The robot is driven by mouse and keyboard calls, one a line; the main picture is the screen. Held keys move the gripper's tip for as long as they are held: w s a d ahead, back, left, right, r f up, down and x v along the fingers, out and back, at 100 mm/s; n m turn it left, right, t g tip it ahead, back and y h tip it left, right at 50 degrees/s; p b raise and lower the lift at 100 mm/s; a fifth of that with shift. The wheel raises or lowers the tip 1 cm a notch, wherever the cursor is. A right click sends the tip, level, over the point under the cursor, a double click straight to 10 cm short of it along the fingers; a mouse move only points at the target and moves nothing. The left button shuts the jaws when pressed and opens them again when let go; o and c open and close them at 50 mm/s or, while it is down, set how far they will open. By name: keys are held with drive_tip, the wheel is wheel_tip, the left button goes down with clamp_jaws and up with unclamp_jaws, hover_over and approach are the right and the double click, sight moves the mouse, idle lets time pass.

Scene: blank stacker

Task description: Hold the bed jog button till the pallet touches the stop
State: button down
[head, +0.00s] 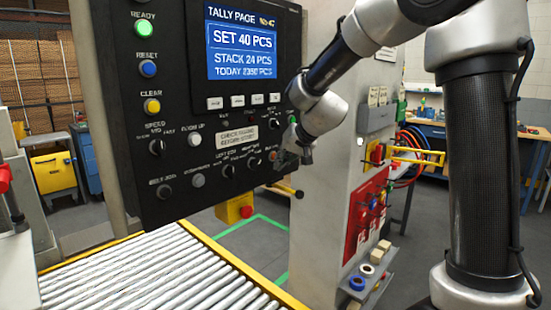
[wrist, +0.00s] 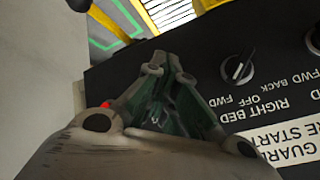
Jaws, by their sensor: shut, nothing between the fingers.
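The black control panel (head: 160,110) fills the left of the head view. A small dark button (head: 164,192) sits low on its left; the label beside it looks like BED JOG but is small and blurred. My gripper (head: 296,154) is at the panel's right edge, well to the right of that button. The wrist view shows my gripper's fingers (wrist: 158,82) shut and empty, beside a RIGHT BED OFF/FWD switch (wrist: 238,70). The roller bed (head: 150,275) runs below the panel. I see no pallet or stop.
A white button (head: 198,180) and several selector knobs share the panel's lower part. A grey column (head: 335,215) with a red board (head: 368,215) stands right of the panel. A yellow box with a red button (head: 235,208) hangs beneath the panel. A workbench (head: 430,130) stands behind.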

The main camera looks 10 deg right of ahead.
drive_tip(key=shift+s+d, duration=0.45)
drive_tip(key=shift+s, duration=0.25)
drive_tip(key=shift+s+d, duration=0.75)
drive_tip(key=shift+s, duration=0.25)
drive_tip(key=shift+s+d, duration=0.7)
drive_tip(key=shift+s, duration=0.3)
drive_tip(key=shift+d, duration=0.1)
